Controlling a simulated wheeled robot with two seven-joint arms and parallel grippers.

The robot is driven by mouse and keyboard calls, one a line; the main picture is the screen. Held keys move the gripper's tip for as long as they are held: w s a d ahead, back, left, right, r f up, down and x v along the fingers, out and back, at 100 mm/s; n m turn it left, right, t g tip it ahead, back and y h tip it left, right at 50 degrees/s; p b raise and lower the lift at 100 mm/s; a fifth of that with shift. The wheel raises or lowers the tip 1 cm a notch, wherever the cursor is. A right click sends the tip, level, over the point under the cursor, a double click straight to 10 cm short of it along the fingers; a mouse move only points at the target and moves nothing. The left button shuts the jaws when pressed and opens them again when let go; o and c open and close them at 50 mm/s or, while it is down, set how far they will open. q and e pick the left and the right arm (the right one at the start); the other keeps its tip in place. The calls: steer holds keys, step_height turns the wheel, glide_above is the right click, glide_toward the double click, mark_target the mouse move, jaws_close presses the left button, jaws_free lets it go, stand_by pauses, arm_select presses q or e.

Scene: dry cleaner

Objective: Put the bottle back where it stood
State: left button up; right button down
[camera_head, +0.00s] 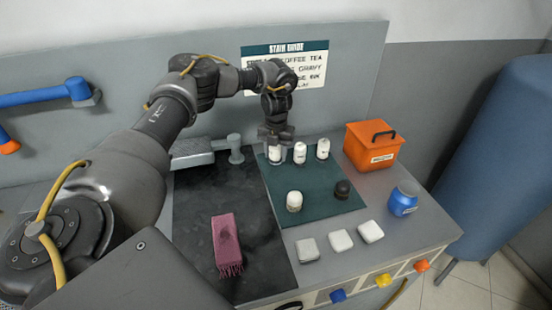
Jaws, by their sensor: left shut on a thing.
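My left gripper (276,141) points down at the back left of the dark green mat (315,180). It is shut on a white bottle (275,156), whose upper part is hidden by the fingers. I cannot tell whether this bottle touches the mat. Two more white bottles, one in the middle (300,153) and one at the right (323,149), stand upright beside it in a row along the mat's back. Another white bottle (294,201) stands at the mat's front left, and a black-topped one (342,189) at the front right. My right gripper is out of view.
An orange box (371,148) with a handle stands right of the mat, and a blue jar (403,199) nearer the front. Several white pads (341,240) lie in front. The mat's middle is clear.

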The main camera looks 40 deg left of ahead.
mark_target(275, 160)
arm_select(q)
steer(key=shift+w+a+f, duration=0.2)
steer(key=shift+a+f, duration=0.15)
steer(key=shift+f, duration=0.1)
step_height(275, 160, down, 2)
steer(key=shift+f+p, duration=0.1)
steer(key=shift+p, duration=0.9)
steer(key=shift+f, duration=0.45)
steer(key=o, duration=1)
steer(key=shift+f, duration=0.1)
